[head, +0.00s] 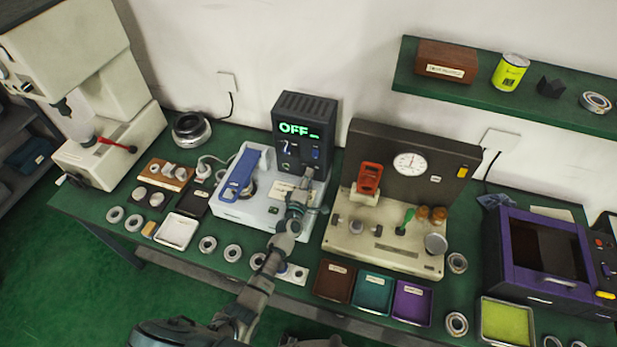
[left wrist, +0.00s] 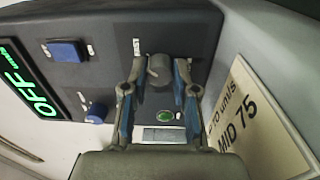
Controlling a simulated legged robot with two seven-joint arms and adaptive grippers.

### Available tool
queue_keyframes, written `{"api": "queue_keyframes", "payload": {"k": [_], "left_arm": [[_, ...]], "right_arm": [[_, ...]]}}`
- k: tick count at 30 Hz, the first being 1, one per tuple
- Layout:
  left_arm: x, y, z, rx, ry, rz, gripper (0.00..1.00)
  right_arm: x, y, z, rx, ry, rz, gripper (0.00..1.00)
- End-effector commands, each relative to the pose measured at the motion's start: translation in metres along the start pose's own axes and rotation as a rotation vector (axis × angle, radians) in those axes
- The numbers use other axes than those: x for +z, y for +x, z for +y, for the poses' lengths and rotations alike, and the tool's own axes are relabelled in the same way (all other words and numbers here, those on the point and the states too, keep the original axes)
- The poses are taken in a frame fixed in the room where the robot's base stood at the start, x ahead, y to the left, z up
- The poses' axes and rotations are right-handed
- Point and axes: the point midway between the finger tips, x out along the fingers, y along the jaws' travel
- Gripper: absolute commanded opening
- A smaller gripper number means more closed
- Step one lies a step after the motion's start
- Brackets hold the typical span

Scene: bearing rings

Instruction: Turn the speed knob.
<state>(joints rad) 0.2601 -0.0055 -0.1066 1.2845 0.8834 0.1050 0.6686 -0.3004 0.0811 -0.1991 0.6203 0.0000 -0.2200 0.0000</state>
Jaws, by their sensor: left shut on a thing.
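The dark control box (head: 305,108) stands at the back of the bench with a green display reading OFF. My left gripper (head: 299,190) reaches the lower front of the box. In the left wrist view its two blue-padded fingers (left wrist: 158,82) are shut on the grey knob, one on each side. The small panel labels are too small to read. My right gripper is out of view.
A white machine with a blue lever (head: 240,175) stands left of my left gripper, and a gauge panel (head: 408,152) stands to the right. A card (left wrist: 240,115) reading "MID 75" sits beside the panel. Rings and trays line the bench front.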

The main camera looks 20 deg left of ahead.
Motion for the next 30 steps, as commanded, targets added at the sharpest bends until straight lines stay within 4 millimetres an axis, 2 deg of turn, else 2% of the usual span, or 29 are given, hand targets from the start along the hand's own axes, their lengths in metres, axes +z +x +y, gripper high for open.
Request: {"api": "queue_keyframes", "payload": {"k": [1, 22, 23, 25, 30], "left_arm": [[0.0007, -0.0025, -0.0075, -0.014, 0.019, -0.004, 0.00], [0.0009, -0.0025, -0.0079, -0.014, 0.086, -0.008, 0.00], [0.0009, -0.0025, -0.0079, -0.014, 0.086, -0.008, 0.35], [0.0009, -0.0023, -0.0075, -0.014, 0.086, -0.008, 0.53], [0.0006, -0.0014, -0.0040, -0.007, 0.085, -0.006, 0.53]], "right_arm": [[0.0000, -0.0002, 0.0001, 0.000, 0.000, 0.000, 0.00], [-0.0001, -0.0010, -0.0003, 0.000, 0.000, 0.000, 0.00], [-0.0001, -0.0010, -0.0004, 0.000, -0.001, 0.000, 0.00], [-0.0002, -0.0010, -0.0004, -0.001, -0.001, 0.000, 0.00], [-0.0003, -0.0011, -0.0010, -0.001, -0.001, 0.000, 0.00]]}}
